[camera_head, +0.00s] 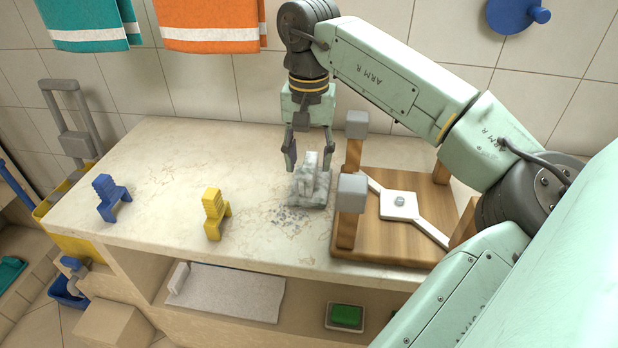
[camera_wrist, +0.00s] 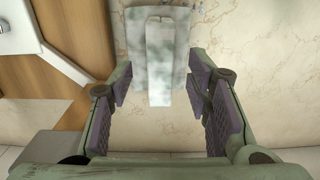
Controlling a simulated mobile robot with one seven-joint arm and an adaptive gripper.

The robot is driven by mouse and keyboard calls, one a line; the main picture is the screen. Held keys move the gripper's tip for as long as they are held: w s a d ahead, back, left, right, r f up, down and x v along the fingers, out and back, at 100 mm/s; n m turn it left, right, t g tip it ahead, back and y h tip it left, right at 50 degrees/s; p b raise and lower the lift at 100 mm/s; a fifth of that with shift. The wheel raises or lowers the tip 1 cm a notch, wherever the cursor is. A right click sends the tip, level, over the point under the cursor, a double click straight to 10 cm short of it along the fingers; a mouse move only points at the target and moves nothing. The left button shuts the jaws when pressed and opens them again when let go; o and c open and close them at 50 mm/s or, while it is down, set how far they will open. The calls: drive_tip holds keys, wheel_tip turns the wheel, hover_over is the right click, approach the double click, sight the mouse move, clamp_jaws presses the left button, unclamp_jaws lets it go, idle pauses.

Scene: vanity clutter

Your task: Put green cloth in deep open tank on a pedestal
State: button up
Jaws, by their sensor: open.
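A green-teal towel with a white stripe (camera_head: 85,22) hangs on the tiled wall at upper left. A small teal item (camera_head: 10,272) lies low at the left edge, and a green block (camera_head: 346,315) sits in a small tray on the shelf under the counter. I cannot tell which is the green cloth. I cannot make out a deep tank on a pedestal. My gripper (camera_head: 308,154) is open and empty, pointing down over a grey mottled block with a raised handle (camera_head: 312,187). In the wrist view, the block (camera_wrist: 158,55) shows between and beyond the fingers (camera_wrist: 158,88).
The counter (camera_head: 150,185) bears a blue clamp-like piece (camera_head: 110,198), a yellow one (camera_head: 215,214) and a wooden frame with grey blocks (camera_head: 400,245). A yellow bucket (camera_head: 72,240) stands left. An orange towel (camera_head: 210,18) hangs behind. The counter's back left is clear.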

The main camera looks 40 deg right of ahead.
drive_tip(key=shift+f, duration=1.3)
drive_tip(key=shift+c, duration=0.5)
clamp_jaws()
